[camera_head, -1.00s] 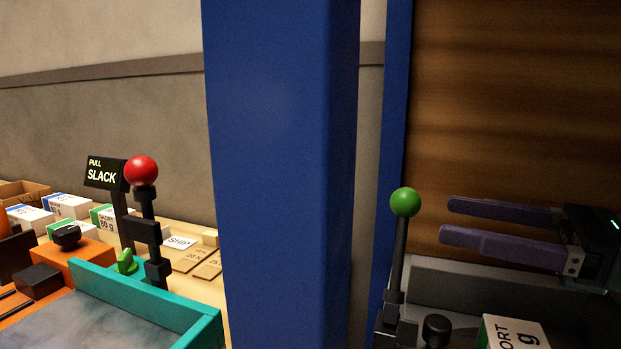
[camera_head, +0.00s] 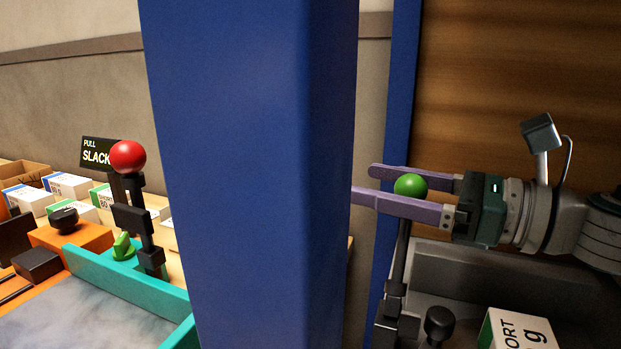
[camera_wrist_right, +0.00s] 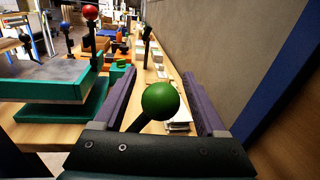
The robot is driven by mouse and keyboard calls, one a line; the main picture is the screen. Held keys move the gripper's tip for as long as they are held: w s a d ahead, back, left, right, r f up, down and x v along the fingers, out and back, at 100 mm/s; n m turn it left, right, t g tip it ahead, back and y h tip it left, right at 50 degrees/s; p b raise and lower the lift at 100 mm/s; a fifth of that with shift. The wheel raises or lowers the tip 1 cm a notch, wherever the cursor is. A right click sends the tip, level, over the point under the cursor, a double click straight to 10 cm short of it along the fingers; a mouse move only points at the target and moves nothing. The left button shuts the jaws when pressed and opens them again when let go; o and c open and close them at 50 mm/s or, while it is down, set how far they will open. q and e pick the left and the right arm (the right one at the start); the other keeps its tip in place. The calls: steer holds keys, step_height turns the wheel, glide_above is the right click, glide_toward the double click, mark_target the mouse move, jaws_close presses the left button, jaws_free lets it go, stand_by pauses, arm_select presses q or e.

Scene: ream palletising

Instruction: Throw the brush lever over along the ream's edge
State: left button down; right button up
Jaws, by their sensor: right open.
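A lever with a green ball knob (camera_head: 410,186) stands upright on a dark base to the right of the blue post. My right gripper (camera_head: 366,184) comes in from the right with its two purple fingers open, one on each side of the green knob. In the right wrist view the green knob (camera_wrist_right: 160,100) sits between the fingers, near the palm, with a gap on both sides. The fingertips partly pass behind the blue post in the head view. My left gripper is not in view.
A thick blue post (camera_head: 250,170) blocks the middle of the head view. Left of it stand a red-knobbed lever (camera_head: 128,156), a PULL SLACK sign (camera_head: 97,152) and a teal-edged table (camera_head: 125,280). A short black knob (camera_head: 438,322) stands beside the green lever's base.

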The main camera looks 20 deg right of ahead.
steer(key=shift+c, duration=0.4)
jaws_close()
stand_by(1.0)
